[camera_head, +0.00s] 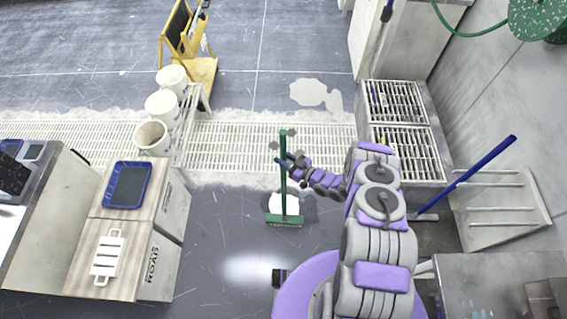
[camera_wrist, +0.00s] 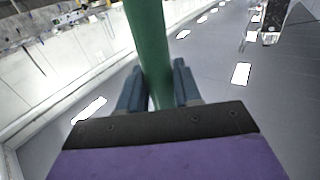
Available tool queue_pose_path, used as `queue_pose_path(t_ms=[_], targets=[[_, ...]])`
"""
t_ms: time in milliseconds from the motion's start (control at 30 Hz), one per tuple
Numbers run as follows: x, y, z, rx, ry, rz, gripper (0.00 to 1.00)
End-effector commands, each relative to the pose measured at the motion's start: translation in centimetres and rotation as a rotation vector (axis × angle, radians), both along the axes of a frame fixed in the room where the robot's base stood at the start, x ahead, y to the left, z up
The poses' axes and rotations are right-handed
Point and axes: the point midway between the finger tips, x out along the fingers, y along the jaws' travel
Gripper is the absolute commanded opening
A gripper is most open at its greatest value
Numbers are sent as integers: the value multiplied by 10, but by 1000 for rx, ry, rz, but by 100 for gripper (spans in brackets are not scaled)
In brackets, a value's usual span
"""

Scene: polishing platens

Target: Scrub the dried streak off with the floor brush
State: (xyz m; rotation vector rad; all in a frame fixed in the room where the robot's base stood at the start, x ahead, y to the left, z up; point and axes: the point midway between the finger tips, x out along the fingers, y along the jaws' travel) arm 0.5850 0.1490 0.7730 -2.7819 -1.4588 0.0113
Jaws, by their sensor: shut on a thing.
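The floor brush (camera_head: 283,188) has a green upright handle and a wide green head (camera_head: 285,221) low over the dark grey floor. I cannot tell whether its bristles touch the floor. My gripper (camera_head: 285,161) is shut on the handle's upper part. In the wrist view the handle (camera_wrist: 149,40) passes between the two blue-grey fingers of my gripper (camera_wrist: 158,90). A whitish patch (camera_head: 293,203) shows just behind the brush head, partly hidden by it. A larger pale patch (camera_head: 316,94) lies beyond the floor grating. I cannot tell which is the dried streak.
A white floor grating (camera_head: 235,150) crosses behind the brush. White buckets (camera_head: 162,105) and a yellow stand (camera_head: 190,60) are at the left back. Boxes with a blue tray (camera_head: 128,184) stand left. A blue-handled tool (camera_head: 482,165) leans at right. The floor left of the brush is clear.

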Motion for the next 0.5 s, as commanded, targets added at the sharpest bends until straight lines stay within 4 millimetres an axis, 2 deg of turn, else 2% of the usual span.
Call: queue_pose_path(t_ms=[333,500], targets=[[2,-1,2,0,-5,-1,0],[10,-1,0,0,-6,-1,0]])
